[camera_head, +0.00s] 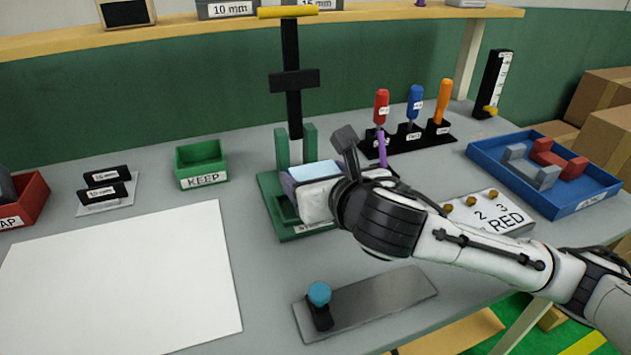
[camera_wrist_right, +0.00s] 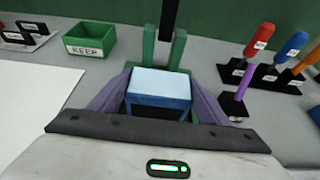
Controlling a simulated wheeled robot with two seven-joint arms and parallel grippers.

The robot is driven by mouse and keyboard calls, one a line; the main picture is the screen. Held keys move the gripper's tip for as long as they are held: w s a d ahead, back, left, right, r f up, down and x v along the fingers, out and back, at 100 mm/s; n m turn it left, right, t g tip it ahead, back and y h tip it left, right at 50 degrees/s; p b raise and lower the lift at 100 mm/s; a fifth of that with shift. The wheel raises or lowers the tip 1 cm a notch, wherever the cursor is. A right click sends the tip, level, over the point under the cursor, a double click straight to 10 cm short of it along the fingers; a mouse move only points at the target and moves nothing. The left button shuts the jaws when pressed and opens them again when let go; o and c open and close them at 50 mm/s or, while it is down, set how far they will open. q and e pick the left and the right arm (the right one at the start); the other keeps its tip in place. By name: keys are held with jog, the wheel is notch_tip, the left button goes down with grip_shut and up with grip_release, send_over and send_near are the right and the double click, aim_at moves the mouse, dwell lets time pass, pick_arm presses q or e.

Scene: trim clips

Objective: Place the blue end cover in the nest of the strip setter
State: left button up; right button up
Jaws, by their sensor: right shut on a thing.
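The blue end cover (camera_head: 313,172) is a light blue block. It also shows in the right wrist view (camera_wrist_right: 160,82), between the two fingers. My right gripper (camera_head: 318,190) is shut on it and holds it over the front part of the strip setter, before the two green uprights. The strip setter (camera_head: 268,190) has a green base, a black post and a yellow bar on top; its uprights also show in the right wrist view (camera_wrist_right: 149,48). The nest is hidden by the cover and gripper, so I cannot tell whether the cover touches it. My left gripper is not in view.
A green KEEP box (camera_head: 202,165) stands left of the setter. A black rack (camera_head: 405,138) with red, blue and orange tools is behind right, with a purple piece (camera_head: 382,150) near it. A metal plate with a blue knob (camera_head: 319,293) lies in front. A blue tray (camera_head: 560,205) is right.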

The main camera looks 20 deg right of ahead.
jog(key=shift+f, duration=0.35)
jog(key=shift+f, duration=0.15)
jog(key=o, duration=1.1)
jog(key=shift+r, duration=0.2)
jog(key=p+v, duration=1.1)
jog(key=v, duration=0.1)
